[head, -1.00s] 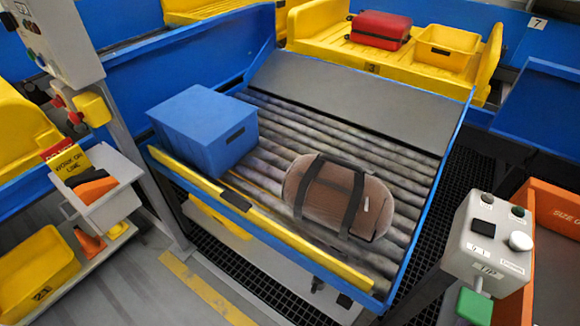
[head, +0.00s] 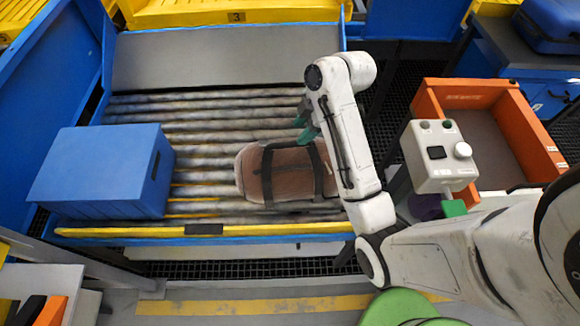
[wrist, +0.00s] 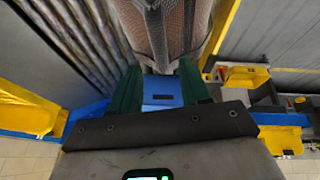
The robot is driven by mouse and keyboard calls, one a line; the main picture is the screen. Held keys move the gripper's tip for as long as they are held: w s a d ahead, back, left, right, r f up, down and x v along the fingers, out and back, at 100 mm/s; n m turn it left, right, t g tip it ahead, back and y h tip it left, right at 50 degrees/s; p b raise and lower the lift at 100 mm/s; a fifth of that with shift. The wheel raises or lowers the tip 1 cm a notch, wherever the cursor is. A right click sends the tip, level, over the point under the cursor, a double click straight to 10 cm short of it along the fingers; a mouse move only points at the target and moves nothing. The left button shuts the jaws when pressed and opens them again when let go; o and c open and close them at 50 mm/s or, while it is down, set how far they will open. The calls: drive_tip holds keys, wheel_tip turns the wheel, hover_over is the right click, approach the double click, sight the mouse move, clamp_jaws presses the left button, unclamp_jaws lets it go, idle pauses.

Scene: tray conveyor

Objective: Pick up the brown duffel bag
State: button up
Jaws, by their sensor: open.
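The brown duffel bag (head: 290,184) with dark straps lies on the grey rollers near the conveyor's yellow front edge in the head view. My forearm hides part of its right end. In the wrist view the bag (wrist: 168,28) shows at the top, beyond the fingers. My gripper (head: 304,128) has green fingers and is open at the bag's far side, close above it. In the wrist view my gripper (wrist: 160,80) has its fingers apart with nothing clearly between them. Whether a finger touches the bag I cannot tell.
A blue bin (head: 95,175) stands on the rollers left of the bag. A grey control box (head: 440,155) and an orange crate (head: 490,92) are at the right. The yellow front rail (head: 260,228) borders the rollers. Bare rollers (head: 200,112) lie behind the bag.

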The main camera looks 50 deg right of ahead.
sight(292, 143)
drive_tip(key=p+x, duration=0.1)
drive_tip(key=x, duration=0.7)
drive_tip(key=shift+f, duration=0.35)
drive_tip(key=shift+f, duration=0.2)
idle(0.3)
clamp_jaws()
idle(0.5)
idle(0.9)
drive_tip(key=shift+w+d+r, duration=0.1)
drive_tip(key=shift+w+r, duration=0.05)
